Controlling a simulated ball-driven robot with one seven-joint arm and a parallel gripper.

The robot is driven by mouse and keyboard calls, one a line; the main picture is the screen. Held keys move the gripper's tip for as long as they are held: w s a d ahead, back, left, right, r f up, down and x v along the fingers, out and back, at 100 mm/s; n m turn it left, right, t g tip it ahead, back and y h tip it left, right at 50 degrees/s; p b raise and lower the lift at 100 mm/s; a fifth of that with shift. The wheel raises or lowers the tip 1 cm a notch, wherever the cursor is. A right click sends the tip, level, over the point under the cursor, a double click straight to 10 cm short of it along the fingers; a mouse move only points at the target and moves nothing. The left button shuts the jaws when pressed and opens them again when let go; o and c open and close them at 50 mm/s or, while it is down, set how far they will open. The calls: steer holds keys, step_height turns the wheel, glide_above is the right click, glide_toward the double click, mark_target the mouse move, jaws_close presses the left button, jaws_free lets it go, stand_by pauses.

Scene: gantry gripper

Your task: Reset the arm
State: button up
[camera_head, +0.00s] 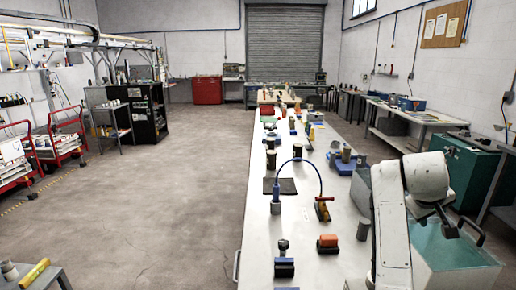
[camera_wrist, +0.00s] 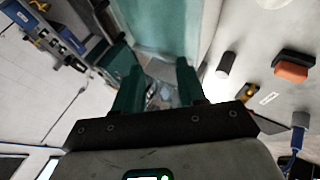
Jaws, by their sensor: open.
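My gripper (camera_wrist: 158,78) shows in the wrist view with its two dark green fingers spread apart. I see nothing held between them. In the head view my white arm rises at the right front, and the dark gripper (camera_head: 440,217) hangs over a translucent teal bin (camera_head: 463,252) beside the long bench. The bin's pale teal side also shows beyond the fingers in the wrist view (camera_wrist: 165,30). I cannot tell the exact gap between the fingers and the bin.
The white bench (camera_head: 262,228) holds an orange-and-black block (camera_head: 328,243), a dark cylinder (camera_head: 363,229), a blue-and-black block (camera_head: 284,265) and a blue hose (camera_head: 312,167). A green cabinet (camera_head: 466,172) stands at the right. The floor left of the bench is open.

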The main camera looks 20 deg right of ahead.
steer(key=s+a+f+t+y, duration=0.1)
steer(key=s+a+f+y, duration=0.1)
steer(key=s+a+f, duration=0.35)
steer(key=s+a+f+n+t+y, duration=0.1)
steer(key=s+a+f, duration=0.2)
steer(key=a+f, duration=0.55)
steer(key=s+a+f+y, duration=0.2)
steer(key=s+a+f, duration=0.2)
steer(key=a+f, duration=0.25)
steer(key=s+a+f+y, duration=0.3)
steer(key=s+a+f, duration=0.1)
steer(key=s+a, duration=0.65)
steer(key=s+d+f+g, duration=0.2)
steer(key=s+f, duration=0.3)
steer(key=s, duration=0.5)
steer(key=shift+d+f+g, duration=0.3)
steer(key=shift+g, duration=0.6)
steer(key=shift+s, duration=0.1)
